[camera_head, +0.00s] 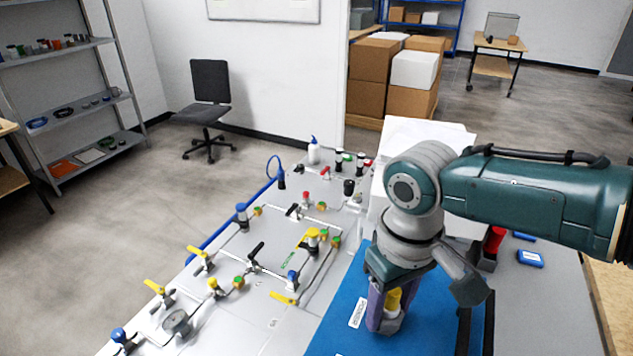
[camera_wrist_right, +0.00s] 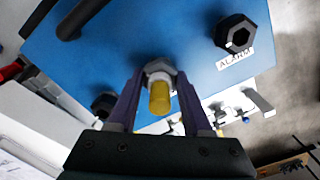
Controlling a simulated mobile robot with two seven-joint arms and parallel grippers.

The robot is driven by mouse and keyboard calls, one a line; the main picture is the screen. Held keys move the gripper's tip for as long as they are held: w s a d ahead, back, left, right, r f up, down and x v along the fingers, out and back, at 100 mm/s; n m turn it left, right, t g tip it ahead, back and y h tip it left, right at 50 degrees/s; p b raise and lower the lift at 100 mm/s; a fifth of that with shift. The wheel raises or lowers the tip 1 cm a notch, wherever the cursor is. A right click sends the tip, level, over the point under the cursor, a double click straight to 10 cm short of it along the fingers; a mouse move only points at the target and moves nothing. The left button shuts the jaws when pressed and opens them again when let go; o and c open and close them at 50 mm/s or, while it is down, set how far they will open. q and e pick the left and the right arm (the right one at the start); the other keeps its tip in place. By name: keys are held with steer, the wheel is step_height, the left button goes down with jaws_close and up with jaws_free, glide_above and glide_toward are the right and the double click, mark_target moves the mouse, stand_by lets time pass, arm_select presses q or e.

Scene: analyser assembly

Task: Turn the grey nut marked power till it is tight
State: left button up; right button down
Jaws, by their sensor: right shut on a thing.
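My right gripper (camera_head: 384,322) points down at the blue panel (camera_head: 335,325), beside a white label (camera_head: 357,312) that seems to read POWER. In the right wrist view its two purple fingers (camera_wrist_right: 158,76) are closed on the sides of a grey hex nut (camera_wrist_right: 158,66). A yellow cylindrical piece (camera_wrist_right: 159,98) sticks out of the nut towards the wrist and also shows between the fingers in the head view (camera_head: 393,301). The fingers hide part of the nut, so its seating cannot be told. My left gripper is not in view.
A dark hex fitting (camera_wrist_right: 237,34) stands on the panel by an ALARM label (camera_wrist_right: 236,60). A black handle (camera_wrist_right: 82,18) is also on the panel. Left of the panel, a grey board (camera_head: 225,290) carries several valves and a gauge (camera_head: 176,322). A blue item (camera_head: 530,259) lies at right.

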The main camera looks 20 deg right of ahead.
steer(key=m, duration=0.1)
steer(key=m+p, duration=0.1)
steer(key=m, duration=0.2)
steer(key=shift+a+r+m+p, duration=0.15)
steer(key=shift+r+m+p, duration=0.15)
steer(key=shift+m, duration=0.1)
steer(key=m, duration=0.2)
steer(key=shift+f+m+p, duration=0.1)
steer(key=shift+m+p, duration=0.2)
steer(key=m, duration=0.3)
steer(key=shift+f, duration=0.15)
steer(key=c, duration=0.5)
jaws_free()
